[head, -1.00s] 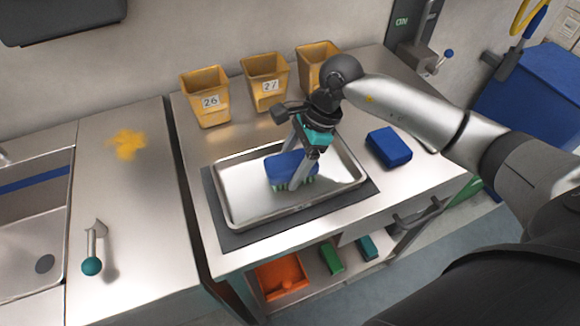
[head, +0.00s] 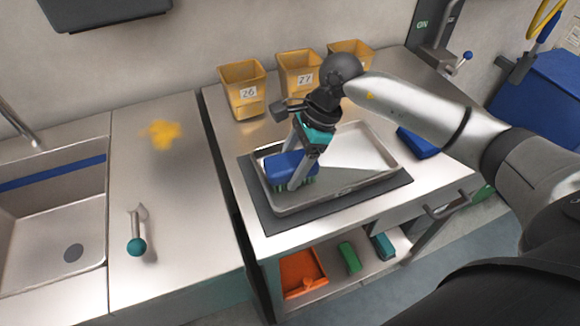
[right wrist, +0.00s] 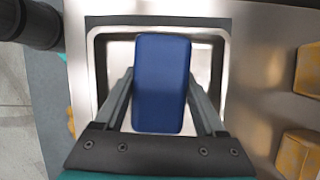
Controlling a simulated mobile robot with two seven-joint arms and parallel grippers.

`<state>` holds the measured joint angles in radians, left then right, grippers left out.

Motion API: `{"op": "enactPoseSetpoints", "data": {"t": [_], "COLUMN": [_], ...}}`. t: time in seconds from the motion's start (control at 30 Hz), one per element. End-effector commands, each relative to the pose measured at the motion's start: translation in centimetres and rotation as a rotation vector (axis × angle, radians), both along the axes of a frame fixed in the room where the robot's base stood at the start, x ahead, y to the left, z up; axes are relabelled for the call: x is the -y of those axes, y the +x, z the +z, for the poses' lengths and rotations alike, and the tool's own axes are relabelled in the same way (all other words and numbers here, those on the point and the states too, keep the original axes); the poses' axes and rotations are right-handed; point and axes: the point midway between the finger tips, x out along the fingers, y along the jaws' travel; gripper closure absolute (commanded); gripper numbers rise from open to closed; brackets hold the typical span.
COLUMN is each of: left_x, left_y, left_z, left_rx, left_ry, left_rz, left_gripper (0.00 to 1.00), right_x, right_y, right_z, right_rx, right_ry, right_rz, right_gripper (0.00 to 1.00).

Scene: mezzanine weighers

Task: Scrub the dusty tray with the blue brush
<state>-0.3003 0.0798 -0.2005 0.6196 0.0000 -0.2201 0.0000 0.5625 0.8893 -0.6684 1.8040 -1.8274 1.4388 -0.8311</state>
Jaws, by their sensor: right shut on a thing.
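The blue brush (head: 289,164), a block with green bristles underneath, is in my right gripper (head: 298,182). The gripper is shut on it, with a finger along its side. The brush is bristles down, low over the left part of the metal tray (head: 375,190); I cannot tell whether the bristles touch. The tray floor has a bright area and a greyer area. In the right wrist view the brush (right wrist: 161,83) is between both fingers, with the tray rim (right wrist: 92,70) around it, and hides part of the tray floor. My left gripper is not in view.
The tray lies on a dark mat (head: 262,213). A blue block (head: 417,146) lies right of it, partly behind my arm. Several yellow bins, one marked 26 (head: 243,92), stand behind. A teal-knobbed lever (head: 137,246) and sink (head: 50,215) are at left.

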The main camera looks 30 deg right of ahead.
Motion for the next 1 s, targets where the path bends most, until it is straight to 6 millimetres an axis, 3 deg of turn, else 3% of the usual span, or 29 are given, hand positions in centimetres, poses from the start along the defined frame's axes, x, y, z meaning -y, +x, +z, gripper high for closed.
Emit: {"op": "enactPoseSetpoints", "data": {"t": [0.1,0.7,1.0], "left_x": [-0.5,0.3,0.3], "left_y": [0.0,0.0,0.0], "left_z": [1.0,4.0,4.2], "left_rx": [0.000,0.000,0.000], "left_ry": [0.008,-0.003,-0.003], "left_rz": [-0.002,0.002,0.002], "left_gripper": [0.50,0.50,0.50], "right_x": [0.4,1.5,1.7], "right_y": [0.2,0.5,0.6], "right_z": [2.4,7.7,8.2], "right_rx": [0.005,0.002,0.001], "right_ry": [-0.002,-0.001,0.000], "right_rz": [-0.002,-0.018,-0.020], "right_gripper": [0.80,0.80,0.80]}}
